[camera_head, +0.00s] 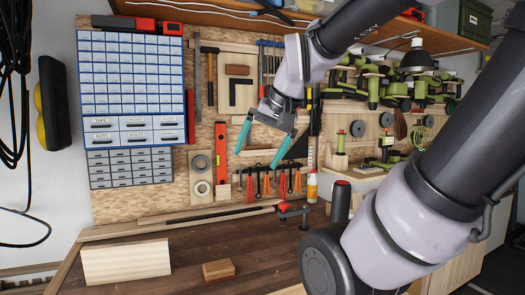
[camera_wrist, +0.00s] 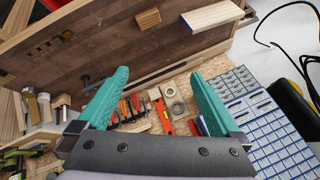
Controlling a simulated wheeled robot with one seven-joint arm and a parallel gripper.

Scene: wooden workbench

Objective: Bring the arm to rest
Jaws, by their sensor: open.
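My gripper (camera_head: 260,147) hangs in the air in front of the pegboard wall, left of the middle of my arm in the head view. Its two teal fingers are spread apart with nothing between them. In the wrist view my gripper (camera_wrist: 158,95) is also open and empty, with the tool wall and bench seen beyond the fingers. My arm comes in from the right side of the head view, bent at the elbow, and hides part of the bench and the right-hand shelves.
The workbench (camera_head: 185,265) bears a pale wooden board (camera_head: 127,262) and a small wooden block (camera_head: 218,270). A glue bottle (camera_head: 312,187) and a red-topped clamp (camera_head: 284,207) stand at its back. A drawer cabinet (camera_head: 130,87) hangs at left. The bench between block and clamp is clear.

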